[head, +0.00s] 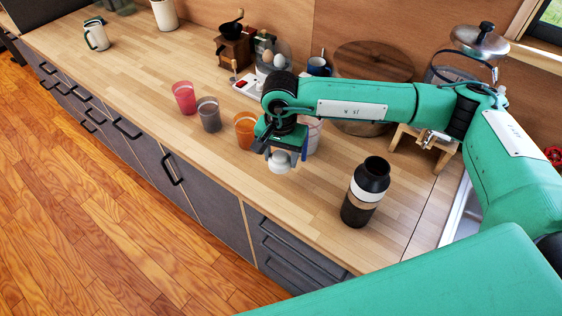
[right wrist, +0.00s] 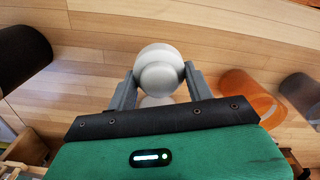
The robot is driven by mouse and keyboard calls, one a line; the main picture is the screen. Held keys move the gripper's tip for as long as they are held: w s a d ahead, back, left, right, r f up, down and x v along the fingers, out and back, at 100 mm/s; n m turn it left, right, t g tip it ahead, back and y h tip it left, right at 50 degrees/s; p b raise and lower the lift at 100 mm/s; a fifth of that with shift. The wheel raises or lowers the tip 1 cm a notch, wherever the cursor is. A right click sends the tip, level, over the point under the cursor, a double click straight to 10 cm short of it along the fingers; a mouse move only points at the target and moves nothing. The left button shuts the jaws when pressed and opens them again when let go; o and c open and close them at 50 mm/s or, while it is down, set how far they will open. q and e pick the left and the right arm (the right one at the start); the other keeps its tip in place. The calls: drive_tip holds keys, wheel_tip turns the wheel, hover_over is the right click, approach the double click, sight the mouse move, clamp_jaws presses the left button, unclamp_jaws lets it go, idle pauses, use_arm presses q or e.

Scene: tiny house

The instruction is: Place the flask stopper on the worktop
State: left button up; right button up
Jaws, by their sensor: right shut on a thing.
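The flask stopper (head: 280,162) is a small white rounded piece. My right gripper (head: 283,152) is shut on it and holds it over the wooden worktop (head: 330,200). In the right wrist view the stopper (right wrist: 160,70) sits between the two grey fingers, with a pale patch just below it. I cannot tell whether its underside touches the wood. The flask (head: 365,192), dark with a pale band and an open black top, stands upright to the right of the gripper. My left gripper is not in view.
Red (head: 184,97), grey (head: 208,113) and orange (head: 245,129) cups stand to the left of the gripper. A pale cup (head: 312,135) is just behind it. A grinder (head: 234,48) and eggs are further back. Bare worktop lies between the gripper and the flask.

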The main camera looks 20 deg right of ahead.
sight(281, 167)
wheel_tip(281, 167, down, 4)
drive_tip(key=shift+r+p, duration=0.1)
drive_tip(key=shift+p, duration=0.5)
drive_tip(key=shift+f, duration=0.3)
drive_tip(key=shift+f+b, duration=0.2)
drive_tip(key=shift+b, duration=0.15)
drive_tip(key=o, duration=1)
drive_tip(key=shift+r, duration=0.1)
